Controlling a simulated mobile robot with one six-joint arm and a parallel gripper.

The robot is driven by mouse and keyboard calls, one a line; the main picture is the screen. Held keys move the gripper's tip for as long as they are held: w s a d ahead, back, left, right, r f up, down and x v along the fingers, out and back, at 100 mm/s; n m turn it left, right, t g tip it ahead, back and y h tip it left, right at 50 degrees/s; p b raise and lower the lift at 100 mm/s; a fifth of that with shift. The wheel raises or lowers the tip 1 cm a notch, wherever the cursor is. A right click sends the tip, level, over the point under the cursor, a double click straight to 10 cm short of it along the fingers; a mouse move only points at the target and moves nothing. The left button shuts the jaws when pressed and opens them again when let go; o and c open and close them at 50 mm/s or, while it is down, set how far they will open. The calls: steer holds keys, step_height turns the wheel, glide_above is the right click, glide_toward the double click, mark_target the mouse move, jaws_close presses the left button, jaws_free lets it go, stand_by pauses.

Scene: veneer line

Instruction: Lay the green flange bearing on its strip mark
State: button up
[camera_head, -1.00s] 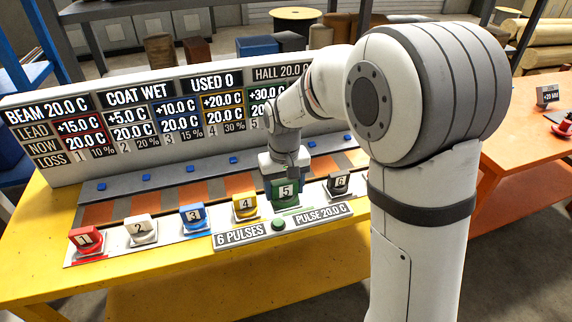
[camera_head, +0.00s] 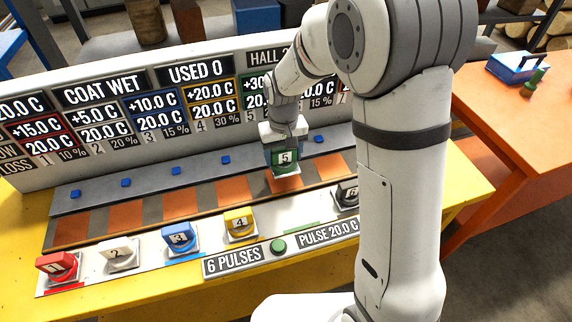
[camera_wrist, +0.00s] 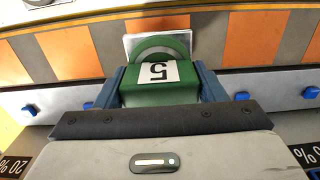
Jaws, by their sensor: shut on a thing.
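The green flange bearing (camera_head: 287,157) has a white label with a 5 and a pale square base. My gripper (camera_head: 284,147) is shut on it and holds it upright above the dark strip (camera_head: 208,196) with orange patches. In the wrist view the bearing (camera_wrist: 158,88) sits between the two blue-grey fingers of my gripper (camera_wrist: 162,84). An orange patch (camera_head: 284,183) shows just under the bearing, partly hidden by it. Whether the base touches the strip is hard to tell; it looks a little above it.
Red (camera_head: 57,265), white (camera_head: 118,252), blue (camera_head: 180,237) and yellow (camera_head: 240,223) bearings stand on the front rail. Black bearing 6 (camera_head: 347,194) is partly behind my arm. A green mark (camera_head: 301,227) lies bare on that rail. The display board (camera_head: 150,110) stands behind.

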mark_target(284, 167)
steer(key=shift+f, duration=2.55)
steer(key=shift+f, duration=0.1)
steer(key=shift+f, duration=0.15)
steer(key=o, duration=1.3)
